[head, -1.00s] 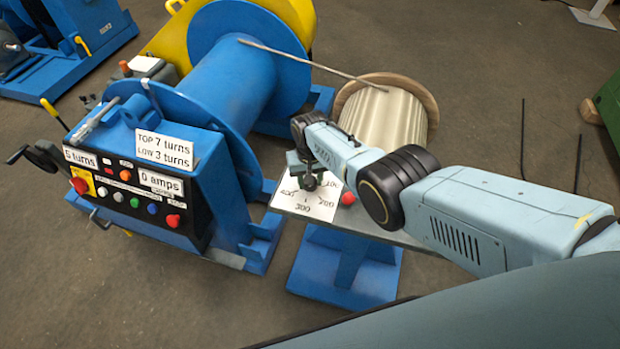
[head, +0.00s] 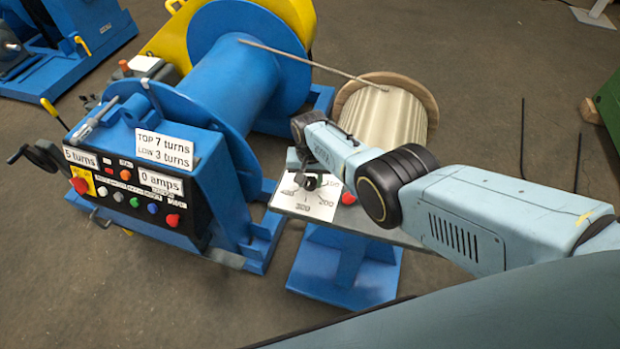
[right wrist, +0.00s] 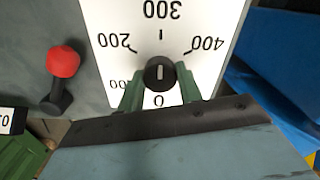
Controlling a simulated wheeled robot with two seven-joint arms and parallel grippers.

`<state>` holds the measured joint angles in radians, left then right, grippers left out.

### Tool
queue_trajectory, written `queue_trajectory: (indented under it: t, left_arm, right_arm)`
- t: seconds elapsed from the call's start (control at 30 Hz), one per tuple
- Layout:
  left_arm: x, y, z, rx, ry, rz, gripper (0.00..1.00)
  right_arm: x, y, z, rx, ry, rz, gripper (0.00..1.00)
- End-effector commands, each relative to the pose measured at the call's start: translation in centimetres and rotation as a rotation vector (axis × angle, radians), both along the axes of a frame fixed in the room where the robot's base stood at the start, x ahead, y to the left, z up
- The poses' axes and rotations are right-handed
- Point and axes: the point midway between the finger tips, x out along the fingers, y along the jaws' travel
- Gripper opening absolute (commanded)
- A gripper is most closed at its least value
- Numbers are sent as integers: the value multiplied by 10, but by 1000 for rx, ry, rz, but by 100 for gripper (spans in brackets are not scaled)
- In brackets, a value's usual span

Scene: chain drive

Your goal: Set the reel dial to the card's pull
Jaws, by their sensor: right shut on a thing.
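The reel dial is a black knob (right wrist: 160,72) with a pale line, on a white dial plate (right wrist: 205,22) that reads 0, 100, 200, 300 and 400, upside down in the right wrist view. The pale line lies along the 0–300 axis; I cannot tell which end is the pointer. My right gripper (right wrist: 160,86) is shut on the knob, one green finger on each side. In the head view the dial plate (head: 318,206) sits on the stand, and my right gripper (head: 306,170) is over it. No card with a legible pull figure shows. My left gripper is not in view.
The control box (head: 135,190) carries a "TOP 7 turns, LOW 3 turns" card (head: 165,148). The blue drum (head: 225,90) and the wooden rope reel (head: 388,115) stand behind.

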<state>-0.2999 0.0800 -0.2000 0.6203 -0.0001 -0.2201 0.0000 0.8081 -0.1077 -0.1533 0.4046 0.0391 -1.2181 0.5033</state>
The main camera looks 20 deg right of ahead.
Motion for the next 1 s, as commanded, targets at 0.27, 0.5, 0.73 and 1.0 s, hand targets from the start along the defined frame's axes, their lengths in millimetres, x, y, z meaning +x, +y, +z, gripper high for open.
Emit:
queue_trajectory:
  t: [0.27, 0.5, 0.73, 1.0]
  left_arm:
    - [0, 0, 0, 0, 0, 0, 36]
    - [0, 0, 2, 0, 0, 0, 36]
    - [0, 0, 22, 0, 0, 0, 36]
    - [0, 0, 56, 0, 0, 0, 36]
  right_arm:
    - [0, 0, 0, 0, -1, 1, 57]
    - [0, 0, 2, 0, 0, 1, 57]
    - [1, 0, 27, 0, -3, 1, 57]
    - [1, 0, 81, 1, -4, 1, 57]
